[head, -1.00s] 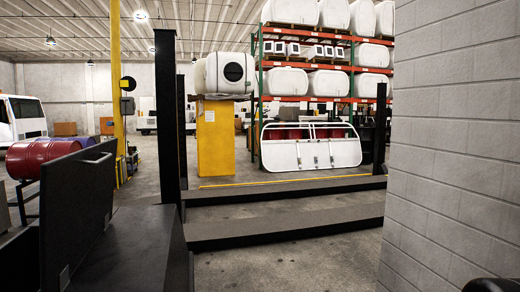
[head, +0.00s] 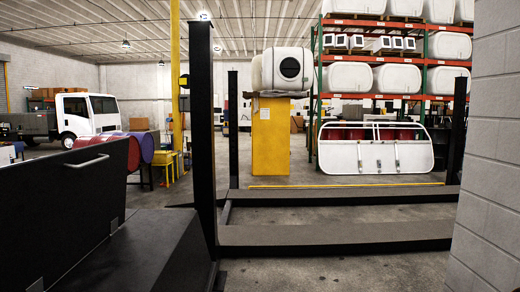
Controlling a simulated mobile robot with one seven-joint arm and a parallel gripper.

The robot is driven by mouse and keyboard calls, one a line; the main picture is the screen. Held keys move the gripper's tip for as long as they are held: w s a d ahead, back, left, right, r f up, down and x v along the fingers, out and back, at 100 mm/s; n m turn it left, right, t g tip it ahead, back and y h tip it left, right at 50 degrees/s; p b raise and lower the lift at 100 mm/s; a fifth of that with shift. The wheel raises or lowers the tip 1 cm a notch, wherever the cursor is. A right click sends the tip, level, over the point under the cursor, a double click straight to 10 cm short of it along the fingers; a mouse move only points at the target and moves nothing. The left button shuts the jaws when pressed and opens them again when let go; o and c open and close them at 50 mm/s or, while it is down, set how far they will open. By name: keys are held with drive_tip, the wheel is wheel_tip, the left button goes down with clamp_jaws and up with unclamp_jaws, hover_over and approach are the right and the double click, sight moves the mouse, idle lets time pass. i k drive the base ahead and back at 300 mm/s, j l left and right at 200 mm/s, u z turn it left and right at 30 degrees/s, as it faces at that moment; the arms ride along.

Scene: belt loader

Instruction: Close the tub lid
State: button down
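A dark flat panel with a pale bar handle (head: 91,161) near its top edge stands raised at the left of the head view; it looks like the tub lid (head: 60,220). It stands upright or nearly so on a dark box-like body (head: 145,250), which looks like the tub. Small pale fittings, perhaps hinges, show low on the panel. The left end of the panel and the bottom of the tub are cut off by the frame. My gripper is not in view.
A black post (head: 202,130) stands right beside the tub. Low dark lift runways (head: 335,234) cross the floor beyond. A grey block wall (head: 490,170) closes the right side. Some bare floor (head: 330,268) shows in front.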

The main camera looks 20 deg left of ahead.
sight(56, 210)
drive_tip(key=i+u, duration=0.65)
drive_tip(key=u, duration=0.3)
drive_tip(key=i+l+u, duration=0.25)
drive_tip(key=u, duration=0.2)
drive_tip(key=i+l+u, duration=0.15)
drive_tip(key=u, duration=0.3)
drive_tip(key=i+l+u, duration=0.25)
drive_tip(key=u, duration=0.15)
drive_tip(key=i+l+u, duration=0.15)
drive_tip(key=l+u, duration=0.3)
drive_tip(key=j, duration=0.1)
